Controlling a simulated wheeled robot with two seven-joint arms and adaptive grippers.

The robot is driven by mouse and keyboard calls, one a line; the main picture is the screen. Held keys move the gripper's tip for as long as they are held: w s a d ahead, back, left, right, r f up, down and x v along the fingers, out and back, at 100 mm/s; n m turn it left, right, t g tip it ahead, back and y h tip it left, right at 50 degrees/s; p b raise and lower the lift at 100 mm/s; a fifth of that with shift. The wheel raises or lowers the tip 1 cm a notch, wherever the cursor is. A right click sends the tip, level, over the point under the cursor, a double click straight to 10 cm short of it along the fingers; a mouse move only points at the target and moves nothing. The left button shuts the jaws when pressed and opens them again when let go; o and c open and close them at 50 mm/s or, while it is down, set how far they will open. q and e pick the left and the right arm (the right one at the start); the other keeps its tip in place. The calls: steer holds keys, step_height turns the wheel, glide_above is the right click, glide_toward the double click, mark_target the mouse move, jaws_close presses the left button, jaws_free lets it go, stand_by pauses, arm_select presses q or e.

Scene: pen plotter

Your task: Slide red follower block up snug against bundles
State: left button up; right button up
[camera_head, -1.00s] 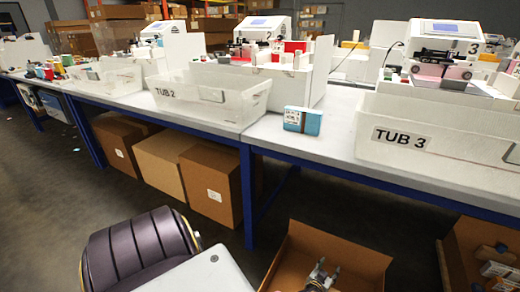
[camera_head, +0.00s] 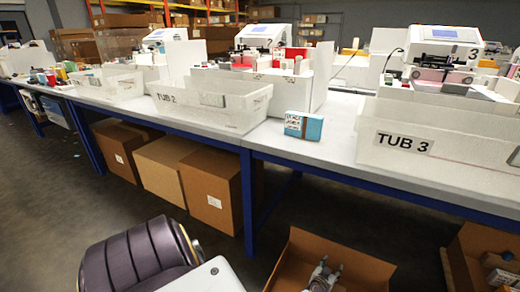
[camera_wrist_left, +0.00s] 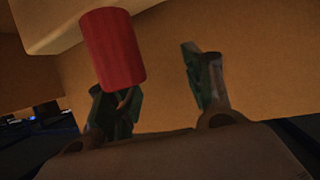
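A red block (camera_head: 296,54) stands at the machine marked 2 behind tub 2; I cannot tell if it is the follower block. The bundles cannot be made out clearly. My left gripper (camera_head: 327,268) is low at the bottom of the head view, over an open cardboard box on the floor side, far from the red block. In the left wrist view its two fingers (camera_wrist_left: 162,88) stand apart with nothing between them. A red cylinder (camera_wrist_left: 113,50) shows by the left finger; whether they touch is unclear. My right gripper is not in view.
Tub 2 (camera_head: 245,110) and tub 3 (camera_head: 375,159) stand along the blue-edged table (camera_head: 300,152). A blue and white pack (camera_head: 303,125) lies between them. Brown boxes (camera_head: 207,190) stand below. The open box (camera_head: 375,268) is close around my left gripper.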

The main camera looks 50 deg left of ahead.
arm_select(q)
steer(key=p+v, duration=0.6)
steer(key=v, duration=0.6)
stand_by(0.6)
